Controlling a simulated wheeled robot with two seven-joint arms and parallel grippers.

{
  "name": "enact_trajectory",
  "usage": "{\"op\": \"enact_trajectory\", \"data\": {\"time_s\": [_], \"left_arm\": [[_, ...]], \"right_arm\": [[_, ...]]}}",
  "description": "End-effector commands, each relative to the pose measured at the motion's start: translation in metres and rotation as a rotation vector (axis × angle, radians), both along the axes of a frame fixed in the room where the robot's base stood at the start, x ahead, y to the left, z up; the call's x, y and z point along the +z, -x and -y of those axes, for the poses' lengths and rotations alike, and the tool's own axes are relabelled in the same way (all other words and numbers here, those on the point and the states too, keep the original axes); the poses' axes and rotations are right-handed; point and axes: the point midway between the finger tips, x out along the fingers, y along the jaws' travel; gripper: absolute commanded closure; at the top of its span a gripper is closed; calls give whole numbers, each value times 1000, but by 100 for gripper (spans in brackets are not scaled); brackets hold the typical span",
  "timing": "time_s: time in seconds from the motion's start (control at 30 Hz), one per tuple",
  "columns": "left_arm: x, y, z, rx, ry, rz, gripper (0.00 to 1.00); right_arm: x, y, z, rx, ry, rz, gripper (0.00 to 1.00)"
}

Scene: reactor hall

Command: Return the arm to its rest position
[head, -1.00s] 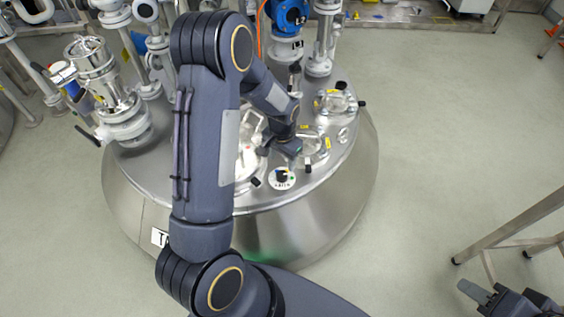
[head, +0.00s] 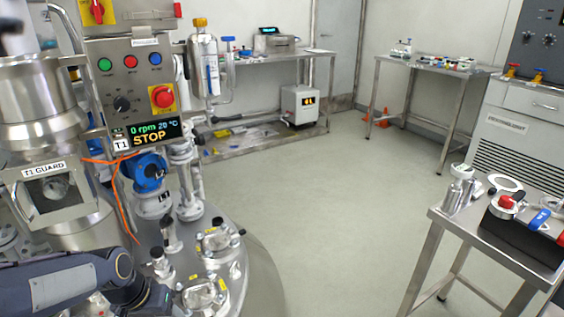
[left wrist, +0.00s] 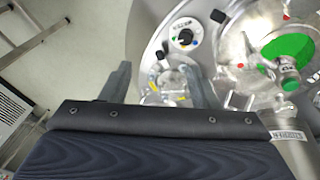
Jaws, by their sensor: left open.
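My left arm (head: 60,285) comes in at the lower left of the head view, low beside the vessel lid. Its gripper fingers cannot be made out there. My right gripper is not in view.
The control panel (head: 133,85) reads STOP above the vessel lid (head: 235,270). A blue-headed valve (head: 148,170) and an orange cable stand close by the arm. A steel table (head: 435,215) with parts is at the right. The floor (head: 335,200) between is clear.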

Motion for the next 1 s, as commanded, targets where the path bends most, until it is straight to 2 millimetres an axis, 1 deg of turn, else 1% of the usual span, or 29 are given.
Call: {"op": "enact_trajectory", "data": {"time_s": [0.03,0.1,0.2,0.3,0.4,0.67,0.7,0.73,0.97,1.0], "left_arm": [[21,17,4,21,29,40,45],[42,40,12,43,65,82,45],[61,71,22,65,106,132,45],[72,95,31,80,133,171,45],[78,114,38,91,151,206,45],[82,154,55,113,185,275,45],[90,156,56,115,187,280,45],[103,155,56,114,186,275,45],[154,155,55,113,186,273,45],[165,155,55,113,186,273,45]], "right_arm": [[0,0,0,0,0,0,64],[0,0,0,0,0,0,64],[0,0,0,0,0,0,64],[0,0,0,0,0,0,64],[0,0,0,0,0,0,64],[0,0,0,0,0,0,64],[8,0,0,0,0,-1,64],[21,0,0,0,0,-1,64],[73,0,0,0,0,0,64],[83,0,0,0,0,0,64]]}}
